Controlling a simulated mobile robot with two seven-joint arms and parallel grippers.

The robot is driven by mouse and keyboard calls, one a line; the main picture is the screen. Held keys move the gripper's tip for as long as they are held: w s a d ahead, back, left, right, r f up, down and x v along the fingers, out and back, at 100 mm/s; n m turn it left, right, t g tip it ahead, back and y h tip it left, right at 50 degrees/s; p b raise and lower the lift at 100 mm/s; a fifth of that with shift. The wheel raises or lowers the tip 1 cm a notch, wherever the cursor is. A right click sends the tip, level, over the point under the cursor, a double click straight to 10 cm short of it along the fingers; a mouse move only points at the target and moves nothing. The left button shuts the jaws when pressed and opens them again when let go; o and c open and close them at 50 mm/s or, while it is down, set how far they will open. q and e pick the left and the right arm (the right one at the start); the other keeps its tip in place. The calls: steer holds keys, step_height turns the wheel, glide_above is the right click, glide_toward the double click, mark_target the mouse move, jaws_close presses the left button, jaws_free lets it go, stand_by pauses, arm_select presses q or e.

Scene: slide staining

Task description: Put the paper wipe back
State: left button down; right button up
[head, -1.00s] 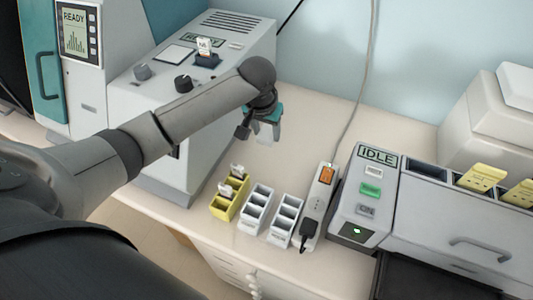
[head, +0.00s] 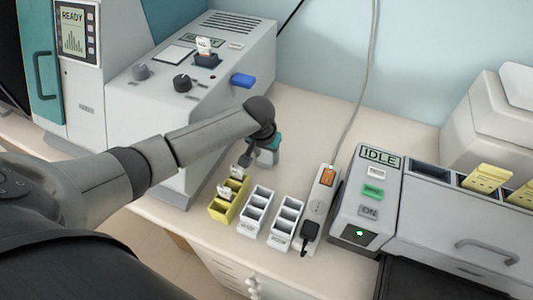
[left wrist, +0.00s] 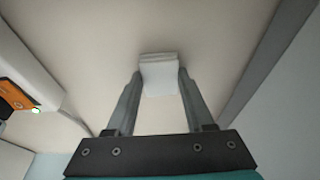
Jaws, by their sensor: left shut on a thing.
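The paper wipe (left wrist: 160,78) is a small white folded pad between the two fingers of my left gripper (left wrist: 157,84) in the left wrist view. The gripper is shut on it, with the pale bench top behind. In the head view my left gripper (head: 265,156) points down over the bench, between the large grey machine and the power strip, behind the small racks. The wipe is hard to make out there. I cannot tell whether it touches the bench. My right gripper is not in view.
A yellow rack (head: 228,203) with slides and two white racks (head: 255,213) (head: 286,223) stand in front. The power strip (head: 319,205) and IDLE device (head: 366,200) are right. The READY machine (head: 195,100), with a blue part (head: 242,80), stands left. Bench behind the gripper is clear.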

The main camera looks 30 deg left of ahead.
arm_select(q)
steer(key=shift+c, duration=1.4)
jaws_free()
steer(key=shift+f, duration=0.1)
steer(key=p+v, duration=0.2)
steer(key=v, duration=1)
